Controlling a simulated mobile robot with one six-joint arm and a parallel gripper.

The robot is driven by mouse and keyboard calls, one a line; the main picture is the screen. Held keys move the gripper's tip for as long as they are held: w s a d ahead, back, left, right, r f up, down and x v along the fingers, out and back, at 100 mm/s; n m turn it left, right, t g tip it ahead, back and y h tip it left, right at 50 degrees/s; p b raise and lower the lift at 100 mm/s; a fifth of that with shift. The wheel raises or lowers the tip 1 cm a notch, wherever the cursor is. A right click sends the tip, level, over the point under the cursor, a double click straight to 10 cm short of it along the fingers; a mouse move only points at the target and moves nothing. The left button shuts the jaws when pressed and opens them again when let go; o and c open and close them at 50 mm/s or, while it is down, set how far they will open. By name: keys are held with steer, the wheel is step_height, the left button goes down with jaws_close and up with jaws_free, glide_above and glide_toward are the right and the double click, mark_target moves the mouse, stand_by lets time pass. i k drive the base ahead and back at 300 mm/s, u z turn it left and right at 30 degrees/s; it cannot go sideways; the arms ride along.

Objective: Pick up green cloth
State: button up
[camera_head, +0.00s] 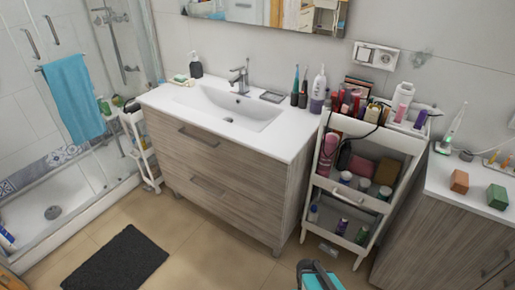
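A small green block-shaped item (497,197), which looks like the folded green cloth, lies on the white counter top (457,205) at the right. Its fabric cannot be made out clearly at this size. A brown block-shaped item (459,181) of similar size sits just left of it, apart from it. A dark and teal part shows at the bottom edge, cut off by the frame. No gripper fingers can be made out, and nothing touches the green item.
A blue towel (75,97) hangs at the left. A white-topped sink cabinet (222,160) stands in the middle. A cart (326,185) full of cosmetics stands between it and the right counter. Bottles and an electric toothbrush (451,130) stand near the wall. A dark mat (115,262) lies on the floor.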

mark_target(497, 195)
steer(key=z, duration=4.4)
steer(key=i, duration=0.1)
steer(key=u, duration=2.75)
steer(key=i, duration=0.6)
steer(key=z, duration=0.05)
steer(key=k, duration=0.25)
steer(key=z, duration=0.05)
